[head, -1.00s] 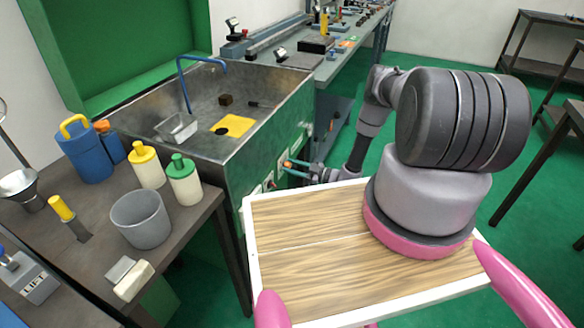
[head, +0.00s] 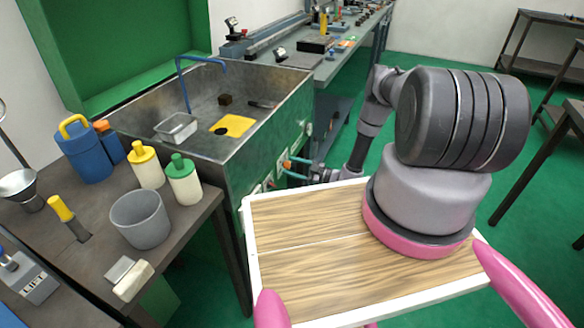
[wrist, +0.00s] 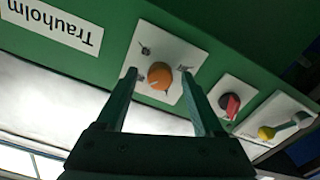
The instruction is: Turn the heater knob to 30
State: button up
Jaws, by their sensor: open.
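An orange round knob (wrist: 160,75) sits on a white plate (wrist: 150,48) with small dark markings, on the green front panel. The markings are too small to read. My gripper (wrist: 158,74) is open, with one fingertip on each side of the knob; I cannot tell whether either touches it. In the head view, my gripper (head: 298,169) reaches the front of the sink unit (head: 252,150), with the orange knob (head: 286,165) at its fingertips. A red and black knob (wrist: 230,104) and a yellow-tipped fitting (wrist: 268,132) sit on separate white plates to the right in the wrist view.
A "Trauholm" label (wrist: 55,22) is upside down in the wrist view. A side table (head: 90,262) with bottles and a grey bucket (head: 140,218) stands left of the sink.

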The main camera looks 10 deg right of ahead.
jog(key=v, duration=1)
jog(key=shift+s+d, duration=0.15)
jog(key=shift+d, duration=0.05)
